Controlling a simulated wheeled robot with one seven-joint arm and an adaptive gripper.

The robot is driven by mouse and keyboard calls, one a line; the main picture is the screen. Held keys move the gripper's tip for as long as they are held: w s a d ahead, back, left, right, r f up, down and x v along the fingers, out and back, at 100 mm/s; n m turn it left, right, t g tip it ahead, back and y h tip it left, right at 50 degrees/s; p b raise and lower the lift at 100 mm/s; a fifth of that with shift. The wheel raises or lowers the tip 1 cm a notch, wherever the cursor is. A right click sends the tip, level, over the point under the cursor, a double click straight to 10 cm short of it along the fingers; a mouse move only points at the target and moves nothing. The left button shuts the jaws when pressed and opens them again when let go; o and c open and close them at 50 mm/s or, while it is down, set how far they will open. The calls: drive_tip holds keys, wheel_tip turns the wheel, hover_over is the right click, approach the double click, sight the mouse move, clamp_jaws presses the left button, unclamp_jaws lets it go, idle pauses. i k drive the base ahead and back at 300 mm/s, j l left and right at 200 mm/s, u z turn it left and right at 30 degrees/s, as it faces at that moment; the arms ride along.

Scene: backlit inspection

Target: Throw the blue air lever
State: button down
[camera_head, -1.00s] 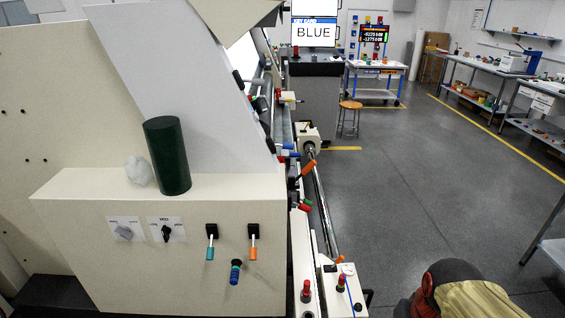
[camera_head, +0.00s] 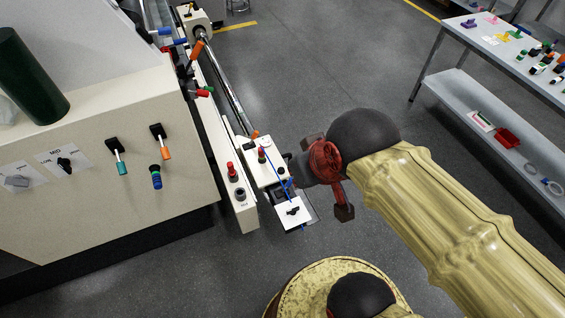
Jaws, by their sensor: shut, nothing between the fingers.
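A lever with a blue handle (camera_head: 174,44) sticks out from the rail side of the cream machine, near an orange-handled lever (camera_head: 196,50) and a red one. A teal-handled lever (camera_head: 122,166), an orange-handled lever (camera_head: 165,151) and a blue-and-green knob (camera_head: 156,177) are on the machine's front panel. I cannot tell which is the air lever. My gripper (camera_head: 297,168) is dark, shut and empty, beside the white control box and well to the right of these levers. Its fingertips are hard to make out against the box.
The white control box (camera_head: 253,160) carries red and black buttons; a white plate with a black knob (camera_head: 292,212) is at its near end. A workbench (camera_head: 485,48) is at right. Open floor lies between.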

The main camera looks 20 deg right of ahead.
sight(288, 182)
drive_tip(key=l+u, duration=0.15)
drive_tip(key=l, duration=0.35)
drive_tip(key=l+u, duration=0.15)
drive_tip(key=l, duration=0.3)
drive_tip(key=k+l+u, duration=0.2)
drive_tip(key=l, duration=0.3)
drive_tip(key=l+u, duration=0.15)
drive_tip(key=l, duration=0.3)
drive_tip(key=k+l+u, duration=0.15)
drive_tip(key=l, duration=0.3)
drive_tip(key=k+l+u, duration=0.15)
drive_tip(key=l, duration=0.3)
drive_tip(key=k, duration=0.3)
